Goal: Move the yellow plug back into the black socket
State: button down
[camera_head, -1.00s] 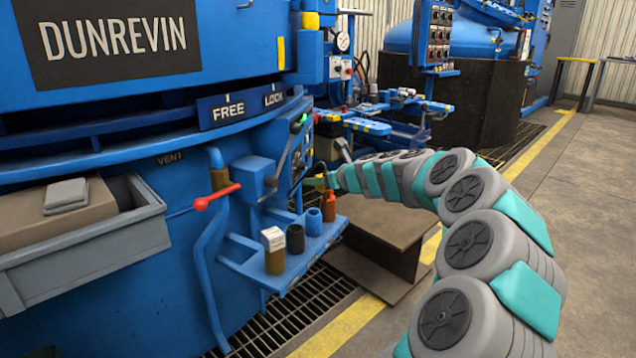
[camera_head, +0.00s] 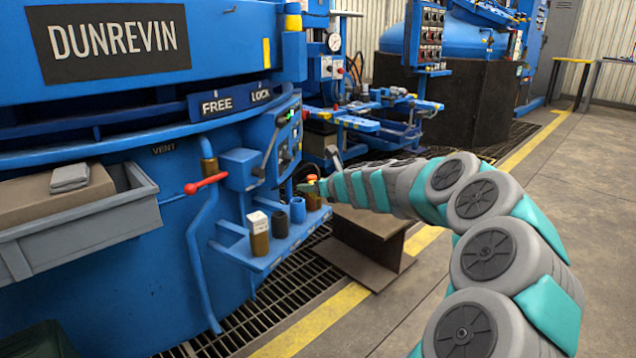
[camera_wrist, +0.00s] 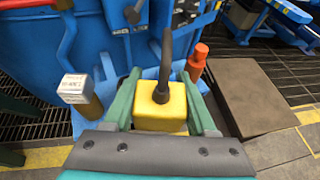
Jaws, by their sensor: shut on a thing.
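My gripper (camera_wrist: 160,84) is shut on the yellow plug (camera_wrist: 160,115), a yellow block held between its two green fingers in the wrist view. A black cable boot (camera_wrist: 165,65) rises from the plug. In the head view my gripper (camera_head: 310,187) is small, in front of the blue furnace's side, close to the far end of the shelf. I cannot make out the black socket for certain. A dark, hollow-looking cylinder (camera_head: 280,224) stands on the shelf.
The blue shelf (camera_head: 255,263) also holds a white-topped brown bottle (camera_head: 258,236), a blue cup (camera_head: 298,211) and an orange bottle (camera_wrist: 197,64). A red-knobbed lever (camera_head: 206,184) juts from the furnace. A brown steel block (camera_wrist: 247,97) stands to the right.

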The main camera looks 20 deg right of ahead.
jog(key=s+a+f+m+h, duration=0.1)
jog(key=s+a+h, duration=0.1)
jog(key=a, duration=0.3)
jog(key=s+a+f+m+h, duration=0.2)
jog(key=a, duration=0.4)
jog(key=s+a+f+m+h, duration=0.2)
jog(key=a, duration=0.4)
jog(key=shift+s+a+f, duration=0.1)
jog(key=shift+s+a, duration=0.1)
jog(key=shift+s, duration=0.05)
